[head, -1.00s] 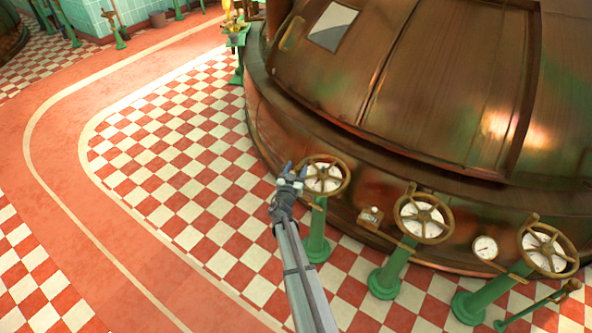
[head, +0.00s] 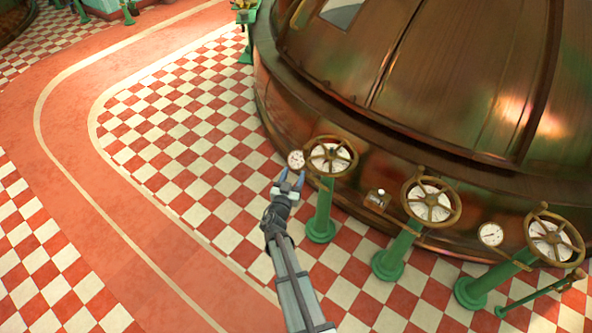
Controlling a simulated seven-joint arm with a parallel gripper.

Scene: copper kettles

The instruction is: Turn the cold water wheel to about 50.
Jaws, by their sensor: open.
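Three brass spoked handwheels with pale dials behind them stand on green pedestals along the copper kettle's base: a left wheel (head: 331,157), a middle wheel (head: 431,202) and a right wheel (head: 555,242). I cannot read their labels or numbers, so I cannot tell which is the cold water wheel. My gripper (head: 291,176) is open and empty, its blue-grey fingers pointing up the picture. It is just left of and below the left wheel's rim, and I cannot tell whether it touches it.
The large copper kettle (head: 420,80) fills the upper right. Small round gauges stand beside the left wheel (head: 296,159) and right wheel (head: 491,234). The checkered floor (head: 180,130) at left is clear.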

